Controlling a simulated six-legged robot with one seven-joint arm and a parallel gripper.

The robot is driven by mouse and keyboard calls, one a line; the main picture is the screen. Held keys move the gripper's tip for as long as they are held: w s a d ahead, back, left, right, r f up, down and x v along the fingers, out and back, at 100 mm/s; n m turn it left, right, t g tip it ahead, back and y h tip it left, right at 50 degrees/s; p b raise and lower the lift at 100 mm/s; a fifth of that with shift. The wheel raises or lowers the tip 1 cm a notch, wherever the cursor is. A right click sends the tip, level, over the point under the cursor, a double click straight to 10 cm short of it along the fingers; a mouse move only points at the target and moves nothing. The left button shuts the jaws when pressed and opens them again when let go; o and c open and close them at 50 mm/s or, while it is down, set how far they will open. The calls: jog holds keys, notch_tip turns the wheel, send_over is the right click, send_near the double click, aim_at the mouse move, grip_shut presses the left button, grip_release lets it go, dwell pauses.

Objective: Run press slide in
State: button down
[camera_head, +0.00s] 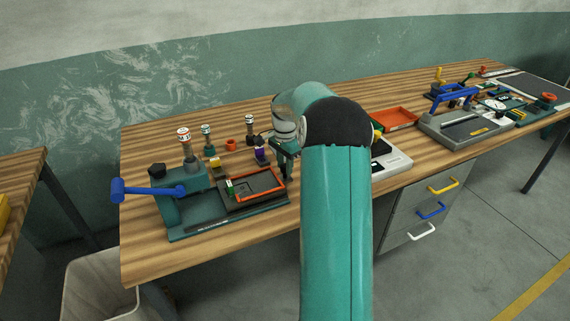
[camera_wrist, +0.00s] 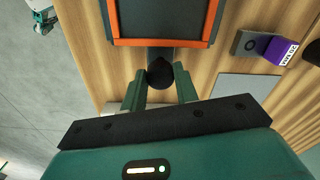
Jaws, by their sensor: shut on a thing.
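The teal press (camera_head: 190,208) stands at the left of the bench, with a blue lever (camera_head: 148,190) reaching out to the left. Its dark slide with an orange frame (camera_head: 236,207) lies to the right of the press body, out from under it. In the wrist view the orange frame (camera_wrist: 165,42) and dark slide bed fill the top middle. A round black knob (camera_wrist: 160,73) sits at the slide's near edge. My gripper (camera_wrist: 160,80) has its fingers on both sides of this knob and is shut on it. In the head view my gripper (camera_head: 286,168) is at the slide's right end, and the knob cannot be made out.
Several stamps and small parts, including a purple block (camera_head: 261,154), stand behind the slide. A white-and-grey device (camera_head: 392,160) and an orange tray (camera_head: 395,118) are right of my arm. More fixtures (camera_head: 465,125) fill the bench's far right. A bin (camera_head: 100,285) stands below at left.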

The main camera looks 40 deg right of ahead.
send_over(249, 185)
jog(key=shift+s, duration=0.15)
jog(key=shift+a, duration=0.1)
jog(key=c, duration=1.1)
grip_release()
jog(key=shift+a+r, duration=0.1)
jog(key=shift+o, duration=0.2)
jog(key=shift+d, duration=0.2)
jog(key=shift+r, duration=0.5)
notch_tip(249, 185, up, 13)
jog(key=shift+f, duration=0.15)
